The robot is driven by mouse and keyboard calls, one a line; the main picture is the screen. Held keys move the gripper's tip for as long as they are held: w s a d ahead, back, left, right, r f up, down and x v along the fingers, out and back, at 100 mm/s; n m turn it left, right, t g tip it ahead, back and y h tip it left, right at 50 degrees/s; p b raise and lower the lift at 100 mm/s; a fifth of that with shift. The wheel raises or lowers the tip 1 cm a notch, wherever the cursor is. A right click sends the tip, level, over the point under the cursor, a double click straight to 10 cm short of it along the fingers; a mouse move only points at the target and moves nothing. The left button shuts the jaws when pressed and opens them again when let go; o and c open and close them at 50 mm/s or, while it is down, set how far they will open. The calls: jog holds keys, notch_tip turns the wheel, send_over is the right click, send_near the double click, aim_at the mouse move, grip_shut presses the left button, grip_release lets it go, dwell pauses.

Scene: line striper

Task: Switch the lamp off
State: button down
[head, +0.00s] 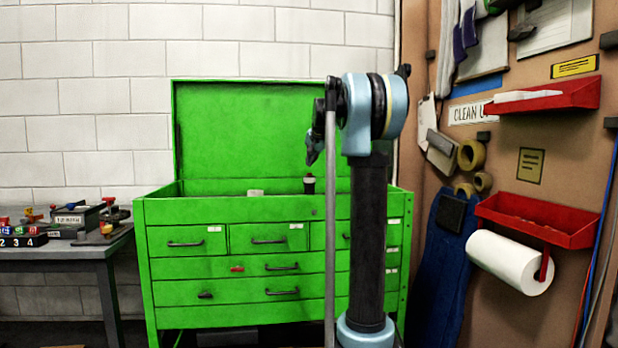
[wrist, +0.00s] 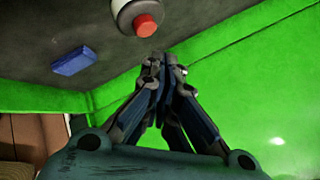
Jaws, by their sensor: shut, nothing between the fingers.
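No part is plainly marked as the lamp. A small whitish cylinder with a red button-like end (wrist: 143,20) shows at the top of the wrist view, inside the green chest. A small dark upright piece with a pale band (head: 309,184) stands in the chest's open top in the head view; I cannot tell if it is the same thing. My gripper (wrist: 158,62) is shut and empty, its fingertips just below and right of the red end in the wrist picture, with no clear contact. In the head view my gripper (head: 312,152) hangs above the open top.
The green tool chest (head: 190,270) has its lid raised behind my arm. A blue block (wrist: 74,62) lies on its dark inner floor. A workbench (head: 75,252) stands left. A pegboard wall with red shelves (head: 540,218) and a paper roll (head: 508,262) is at right.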

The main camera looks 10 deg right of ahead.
jog(key=shift+r, duration=2.45)
jog(key=s+f+n+g, duration=0.2)
jog(key=s+f, duration=1.3)
jog(key=s, duration=0.4)
jog(key=s+f+n+g, duration=0.2)
jog(key=s+f+n, duration=0.1)
jog(key=s+f, duration=1.2)
jog(key=s+a+f+n+g+h, duration=0.1)
jog(key=s+f+n+g, duration=0.2)
jog(key=s+f, duration=1.3)
jog(key=s, duration=0.6)
jog(key=shift+s, duration=0.3)
